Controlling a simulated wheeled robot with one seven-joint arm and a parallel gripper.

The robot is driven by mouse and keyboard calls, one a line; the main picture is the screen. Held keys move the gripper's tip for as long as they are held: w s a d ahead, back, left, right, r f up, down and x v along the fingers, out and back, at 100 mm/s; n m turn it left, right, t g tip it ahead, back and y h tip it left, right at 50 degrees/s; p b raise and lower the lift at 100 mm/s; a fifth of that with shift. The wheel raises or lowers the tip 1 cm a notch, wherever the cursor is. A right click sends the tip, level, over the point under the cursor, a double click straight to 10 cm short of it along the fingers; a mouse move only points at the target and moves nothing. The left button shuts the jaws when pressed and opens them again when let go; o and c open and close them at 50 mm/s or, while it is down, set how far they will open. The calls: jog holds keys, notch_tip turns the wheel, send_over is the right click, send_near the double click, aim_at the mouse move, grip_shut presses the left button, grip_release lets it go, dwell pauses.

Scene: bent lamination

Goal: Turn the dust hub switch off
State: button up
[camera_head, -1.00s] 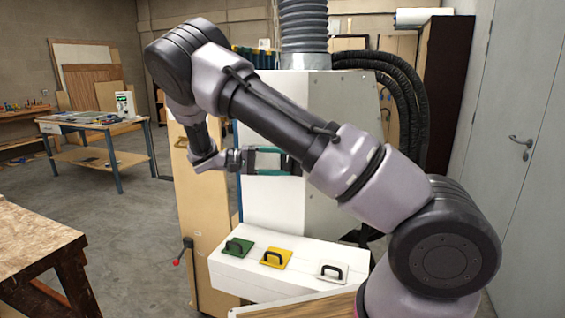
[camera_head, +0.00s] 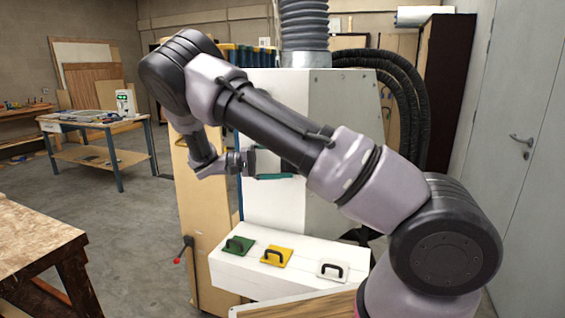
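The dust hub appears to be the tall white and grey cabinet (camera_head: 340,125) under a ribbed duct, in the middle of the head view. My gripper (camera_head: 275,176) is in front of its white face, seen side-on, with a teal strip along a finger. I see nothing held. No switch can be made out clearly on the cabinet; my arm covers much of its front. A black lever with a red knob (camera_head: 177,261) stands at the left edge of a wooden panel, well below and left of my gripper.
A white box (camera_head: 225,268) with green (camera_head: 238,246), yellow (camera_head: 277,257) and white (camera_head: 332,271) handled plates sits below my arm. Black hoses (camera_head: 410,105) curve down the cabinet's right. A wooden table (camera_head: 35,240) is at front left. Floor between is clear.

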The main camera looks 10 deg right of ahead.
jog(key=w+a, duration=0.2)
jog(key=a, duration=0.8)
jog(key=shift+a, duration=0.35)
jog(key=shift+f, duration=0.15)
